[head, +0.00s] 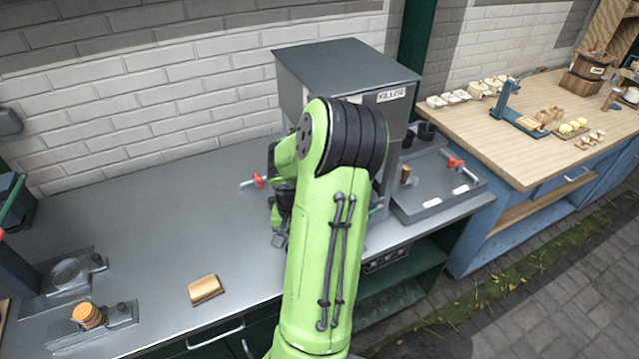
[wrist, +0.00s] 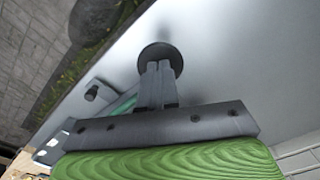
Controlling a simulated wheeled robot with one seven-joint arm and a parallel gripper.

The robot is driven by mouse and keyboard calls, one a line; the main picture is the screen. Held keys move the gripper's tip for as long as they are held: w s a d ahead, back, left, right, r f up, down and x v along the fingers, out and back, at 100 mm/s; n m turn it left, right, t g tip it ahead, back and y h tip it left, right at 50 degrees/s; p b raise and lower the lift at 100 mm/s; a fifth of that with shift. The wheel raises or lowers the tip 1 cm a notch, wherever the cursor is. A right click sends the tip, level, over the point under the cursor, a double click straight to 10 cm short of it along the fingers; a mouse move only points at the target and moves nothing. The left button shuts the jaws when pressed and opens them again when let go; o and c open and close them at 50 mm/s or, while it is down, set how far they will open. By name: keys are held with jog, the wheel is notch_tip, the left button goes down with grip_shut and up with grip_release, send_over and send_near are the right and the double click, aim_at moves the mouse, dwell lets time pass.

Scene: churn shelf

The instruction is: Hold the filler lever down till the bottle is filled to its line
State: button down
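The grey filler cabinet (head: 345,62), with a lettered label on its front, stands at the back of the steel counter. My green arm covers much of its front in the head view. In the wrist view my gripper (wrist: 158,82) has its two fingers close together, with no clear gap between them. The fingertips are at a dark round disc (wrist: 160,52), which may be the lever's knob; I cannot tell whether they touch it. In the head view my fingertips are hidden behind my arm. I cannot make out the bottle, its line or its fill level in either view.
A red-handled tap (head: 257,181) sticks out left of the cabinet. Right of it is a grey tray (head: 432,195) with a cork and another red handle (head: 455,163). A small wooden block (head: 205,289) lies on the counter (head: 130,220), whose middle left is mostly clear.

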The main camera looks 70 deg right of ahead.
jog(key=shift+f, duration=0.5)
jog(key=shift+f+b, duration=0.8)
jog(key=shift+f, duration=0.15)
dwell(5.5)
